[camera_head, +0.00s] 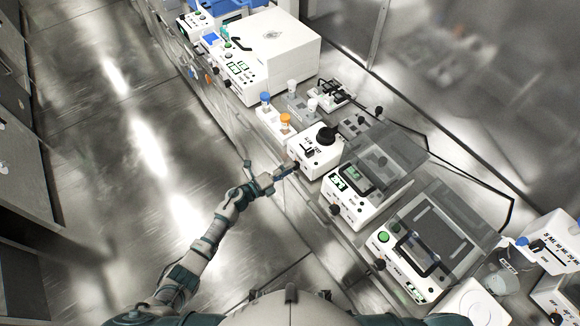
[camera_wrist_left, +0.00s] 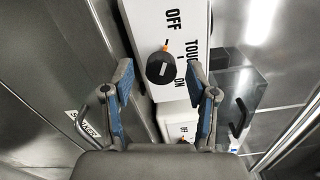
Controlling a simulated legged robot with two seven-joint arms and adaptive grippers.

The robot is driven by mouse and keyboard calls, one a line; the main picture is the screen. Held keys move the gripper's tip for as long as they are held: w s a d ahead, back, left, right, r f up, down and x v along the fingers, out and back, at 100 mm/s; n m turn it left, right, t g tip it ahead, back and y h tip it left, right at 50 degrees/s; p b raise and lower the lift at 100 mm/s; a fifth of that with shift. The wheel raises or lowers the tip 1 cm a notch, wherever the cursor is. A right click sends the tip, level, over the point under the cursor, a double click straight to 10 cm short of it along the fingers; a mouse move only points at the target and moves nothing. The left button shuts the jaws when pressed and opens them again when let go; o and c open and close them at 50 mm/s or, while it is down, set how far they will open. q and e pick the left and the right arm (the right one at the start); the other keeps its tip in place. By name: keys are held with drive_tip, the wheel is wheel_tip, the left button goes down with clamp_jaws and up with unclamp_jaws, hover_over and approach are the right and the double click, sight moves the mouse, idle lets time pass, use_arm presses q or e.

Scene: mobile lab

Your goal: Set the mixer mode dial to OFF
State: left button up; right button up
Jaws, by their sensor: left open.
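The mixer (camera_head: 318,158) is a small white box with a black round cup on top, on the bench in the head view. In the left wrist view its white front (camera_wrist_left: 143,22) carries the words OFF, TOUCH and ON. The black round mode dial (camera_wrist_left: 161,68) has a pale line on its face and a small orange mark at its upper edge. I cannot tell for sure which setting it points to. My left gripper (camera_head: 290,169) is open at the mixer's front. In the wrist view its blue-padded fingers (camera_wrist_left: 160,84) stand apart, either side of the dial, without visible contact. My right gripper is out of view.
A rack with blue- and orange-capped tubes (camera_head: 286,122) stands beside the mixer. On its other side are lidded white devices (camera_head: 352,184) with displays. A large white box instrument (camera_head: 275,50) is farther back. The aisle floor (camera_head: 130,130) at left is clear.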

use_arm(q)
drive_tip(key=v, duration=0.6)
drive_tip(key=shift+a, duration=0.35)
drive_tip(key=shift+s+f, duration=0.1)
drive_tip(key=shift+f, duration=0.1)
drive_tip(key=s+a+f+n+y, duration=0.4)
drive_tip(key=f+n, duration=0.2)
drive_tip(key=f, duration=0.3)
drive_tip(key=s+a+f+n+y, duration=0.3)
drive_tip(key=a+f+n+y, duration=0.15)
drive_tip(key=f+n, duration=0.35)
drive_tip(key=s+a+f+n+y, duration=0.3)
drive_tip(key=s+a+f+n, duration=0.15)
drive_tip(key=f, duration=0.45)
drive_tip(key=s+a+f+n+g+y, duration=0.1)
drive_tip(key=s+f+n+g, duration=0.2)
drive_tip(key=s, duration=0.7)
drive_tip(key=s+f+n+g+y, duration=0.1)
drive_tip(key=s+f+n+g, duration=0.2)
drive_tip(key=s+f, duration=0.5)
drive_tip(key=s+a+f+n+g+y, duration=0.1)
drive_tip(key=s+f+n+g, duration=0.2)
drive_tip(key=s, duration=1.1)
wheel_tip(320, 180, down, 3)
drive_tip(key=shift+a+f+n, duration=0.1)
drive_tip(key=shift+a+n, duration=0.25)
drive_tip(key=shift+n, duration=0.5)
